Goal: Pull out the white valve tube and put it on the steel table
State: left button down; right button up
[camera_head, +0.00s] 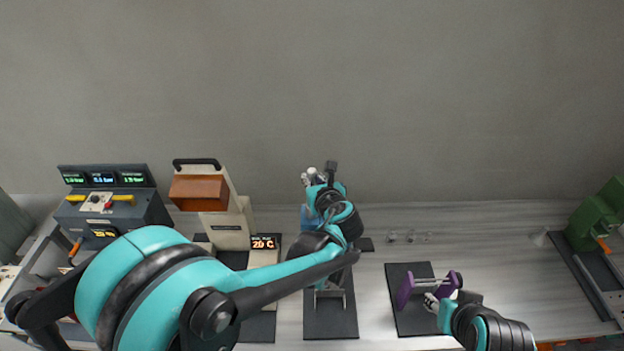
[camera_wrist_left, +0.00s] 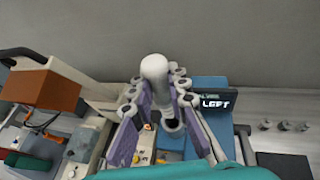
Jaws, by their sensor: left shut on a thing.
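The white valve tube (camera_wrist_left: 155,75) stands between the two fingers of my left gripper (camera_wrist_left: 157,100) in the left wrist view, its rounded white end toward the camera. The left gripper is shut on it. In the head view the left gripper (camera_head: 312,180) is at the back middle of the table, above a blue unit, with a small white end of the tube (camera_head: 311,170) showing. The blue unit (camera_wrist_left: 205,88) has a display reading LEFT. The steel table (camera_head: 500,240) is pale and brushed.
A purple-ended part (camera_head: 405,289) lies on a dark mat by the right gripper. A grey control console (camera_head: 110,200) and a brown-boxed machine (camera_head: 200,193) stand left; a green machine (camera_head: 597,215) stands far right.

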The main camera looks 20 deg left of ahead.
aim_at(312, 170)
pick_arm(q)
jog(key=shift+r+p, duration=1.4)
jog(key=shift+r, duration=0.65)
jog(key=shift+f, duration=0.1)
